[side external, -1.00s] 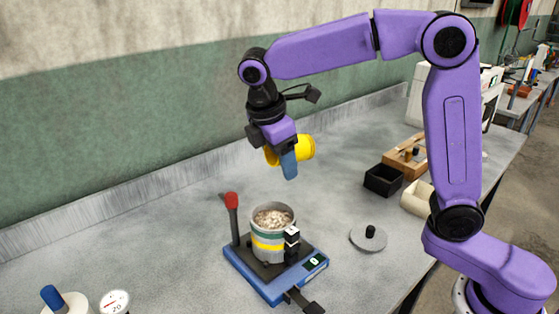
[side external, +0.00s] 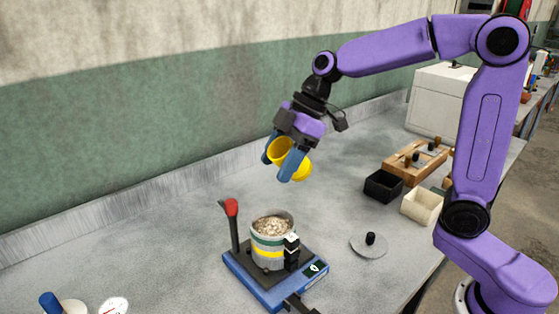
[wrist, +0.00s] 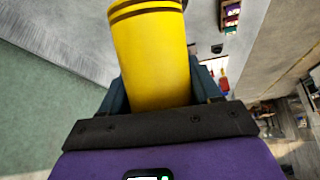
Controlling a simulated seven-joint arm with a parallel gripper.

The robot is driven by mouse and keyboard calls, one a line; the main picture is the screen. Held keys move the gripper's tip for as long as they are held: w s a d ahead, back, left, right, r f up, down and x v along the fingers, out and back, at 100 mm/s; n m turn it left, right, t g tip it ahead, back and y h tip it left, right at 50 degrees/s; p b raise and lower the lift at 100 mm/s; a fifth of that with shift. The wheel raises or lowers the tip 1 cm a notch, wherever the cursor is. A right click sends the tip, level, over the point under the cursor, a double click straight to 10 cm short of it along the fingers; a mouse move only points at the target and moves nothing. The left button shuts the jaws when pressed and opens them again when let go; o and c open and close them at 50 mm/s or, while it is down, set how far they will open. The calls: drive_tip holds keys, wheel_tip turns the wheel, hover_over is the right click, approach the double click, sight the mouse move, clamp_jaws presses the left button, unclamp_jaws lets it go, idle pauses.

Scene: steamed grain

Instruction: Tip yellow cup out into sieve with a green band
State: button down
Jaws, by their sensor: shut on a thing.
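The yellow cup (side external: 301,167) is held between the blue fingers of my gripper (side external: 278,167), which are shut on it. It is tilted, with its open end toward the upper left in the side view; its contents cannot be made out. In the wrist view the cup (wrist: 155,60) fills the middle, with dark bands near the top edge. The sieve with a green band (side external: 268,240), which also has a yellow band, stands upright below the cup, well apart from it. Pale grain fills it near the rim. No grain is seen falling.
The sieve stands on a blue scale (side external: 262,286) with a red-topped post (side external: 232,210) at its left and a dark block at its front right. A grey lid (side external: 369,246), a black bin (side external: 382,186), a cream bin (side external: 423,206) and a wooden rack (side external: 415,160) lie to the right.

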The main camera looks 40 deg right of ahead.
drive_tip(key=shift+r+t+y, duration=0.15)
drive_tip(key=shift+t+y, duration=0.1)
drive_tip(key=shift+y, duration=0.85)
drive_tip(key=shift+r+t+y, duration=0.1)
drive_tip(key=shift+t+y, duration=0.15)
drive_tip(key=shift+y, duration=0.85)
drive_tip(key=shift+r+y, duration=0.15)
drive_tip(key=shift+y, duration=0.65)
drive_tip(key=shift+r+y, duration=0.15)
drive_tip(key=shift+y, duration=0.65)
drive_tip(key=shift+d, duration=0.1)
